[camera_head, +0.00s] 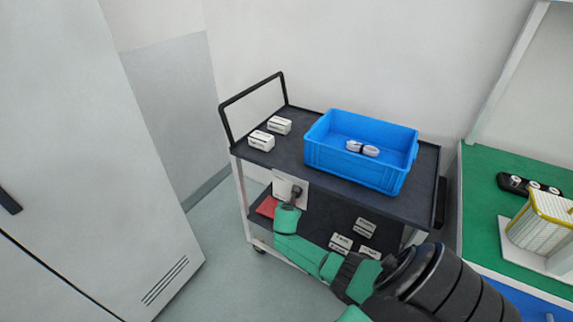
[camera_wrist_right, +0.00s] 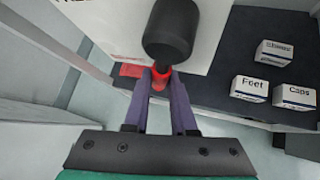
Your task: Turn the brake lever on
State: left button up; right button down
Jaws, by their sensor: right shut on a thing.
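The brake lever (camera_head: 296,190) has a black, rounded grip and stands in front of a white panel (camera_head: 283,184) on the front of the cart. In the right wrist view the lever's black grip (camera_wrist_right: 168,32) is large, with a red part just below it. My right gripper (camera_head: 291,202) reaches the lever from the front. In the right wrist view its two purple fingers (camera_wrist_right: 161,82) are shut on the lever around the red part. The lever's base is hidden behind the grip and fingers. My left gripper is not in view.
The dark cart (camera_head: 282,158) carries a blue crate (camera_head: 352,164) and two white boxes on top. Its lower shelf (camera_head: 323,212) holds several white boxes and a red item. A grey cabinet (camera_head: 90,150) stands left. A green table (camera_head: 490,220) stands right.

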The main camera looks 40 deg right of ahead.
jog(key=s+g+p, duration=0.1)
jog(key=n+g+p, duration=0.1)
jog(key=shift+s+d+f+g, duration=0.1)
jog(key=shift+s+d+g, duration=0.2)
jog(key=shift+s, duration=0.1)
dwell(0.4)
jog(key=c, duration=0.7)
grip_release()
jog(key=shift+c, duration=0.2)
